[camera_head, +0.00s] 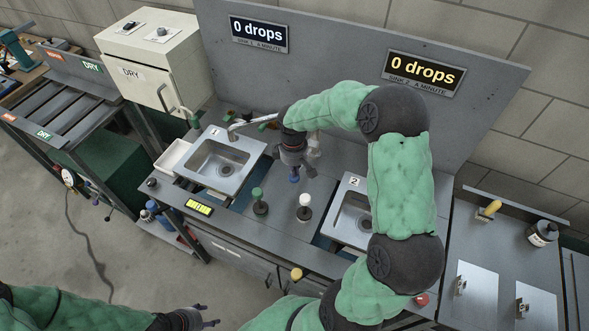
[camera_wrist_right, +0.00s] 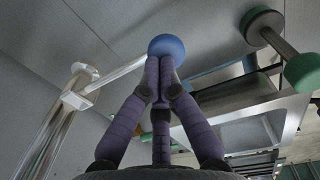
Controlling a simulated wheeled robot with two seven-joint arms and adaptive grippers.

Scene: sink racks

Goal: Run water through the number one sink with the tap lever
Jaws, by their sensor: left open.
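The number one sink (camera_head: 218,166) is a square steel basin at left centre, under a bent metal spout (camera_head: 250,123). In the right wrist view a metal post (camera_wrist_right: 68,105) carries a thin lever arm (camera_wrist_right: 118,75) ending in a blue ball (camera_wrist_right: 166,46). My right gripper (camera_head: 295,178) hangs pointing down to the right of that sink. In the right wrist view its purple fingers (camera_wrist_right: 163,66) are shut together, with tips overlapping the ball; I cannot tell if they touch it. My left gripper (camera_head: 212,315) is open and empty low in the head view.
A green-topped post (camera_head: 257,193) and a white-topped post (camera_head: 304,200) stand in front of my right gripper. Sink two (camera_head: 352,217) is partly behind my right arm. The left sign (camera_head: 259,34) and right sign (camera_head: 425,73) read 0 drops. A white cabinet (camera_head: 157,55) stands behind left.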

